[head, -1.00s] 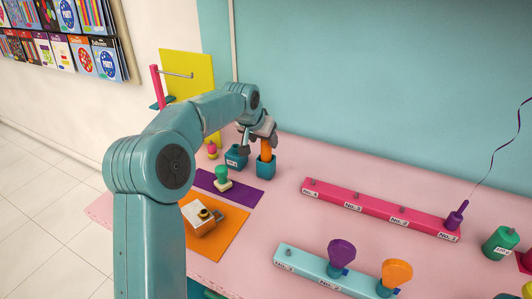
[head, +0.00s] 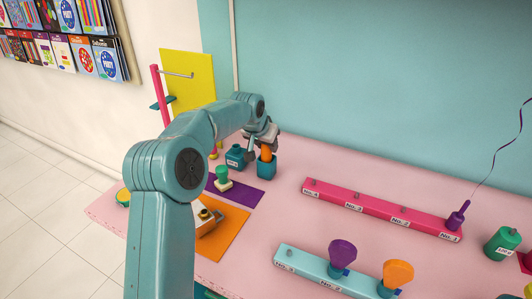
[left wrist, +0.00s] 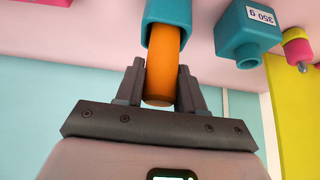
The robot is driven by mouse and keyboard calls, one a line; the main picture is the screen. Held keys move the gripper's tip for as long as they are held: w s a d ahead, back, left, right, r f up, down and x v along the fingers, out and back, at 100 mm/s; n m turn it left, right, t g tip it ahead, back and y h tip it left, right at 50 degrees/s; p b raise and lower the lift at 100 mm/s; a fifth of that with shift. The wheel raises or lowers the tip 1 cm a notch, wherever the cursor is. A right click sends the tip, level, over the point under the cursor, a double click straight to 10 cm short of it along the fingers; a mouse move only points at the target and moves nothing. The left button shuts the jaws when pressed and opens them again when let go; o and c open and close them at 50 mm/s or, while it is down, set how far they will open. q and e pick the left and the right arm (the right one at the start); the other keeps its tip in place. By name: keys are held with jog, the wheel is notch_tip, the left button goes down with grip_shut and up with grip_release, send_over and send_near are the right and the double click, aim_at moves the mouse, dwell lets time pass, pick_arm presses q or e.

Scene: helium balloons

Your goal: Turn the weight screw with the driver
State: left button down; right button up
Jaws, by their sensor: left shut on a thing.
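An orange handle (head: 266,153), apparently the driver, stands upright in a teal holder (head: 266,170) towards the back of the pink table. My left gripper (head: 263,146) is over it with its fingers shut on the handle. In the left wrist view the orange handle (left wrist: 161,70) lies between the two fingertips (left wrist: 160,85), and its end goes into the teal holder (left wrist: 168,15). The driver's tip is hidden inside. A teal weight (head: 236,157) stands just left of the holder; its "350 g" label shows in the left wrist view (left wrist: 250,35). My right gripper is out of view.
A pink bar (head: 380,210) and a teal bar (head: 315,268) carry numbered labels; purple and orange pieces stand on the teal one. A green stamp-like piece (head: 223,181) stands on the purple mat (head: 245,193). A green weight (head: 499,243) is far right.

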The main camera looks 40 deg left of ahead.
pick_arm(q)
jog(key=shift+r+p, duration=3.5)
jog(key=shift+r, duration=0.6)
jog(key=shift+d, duration=0.15)
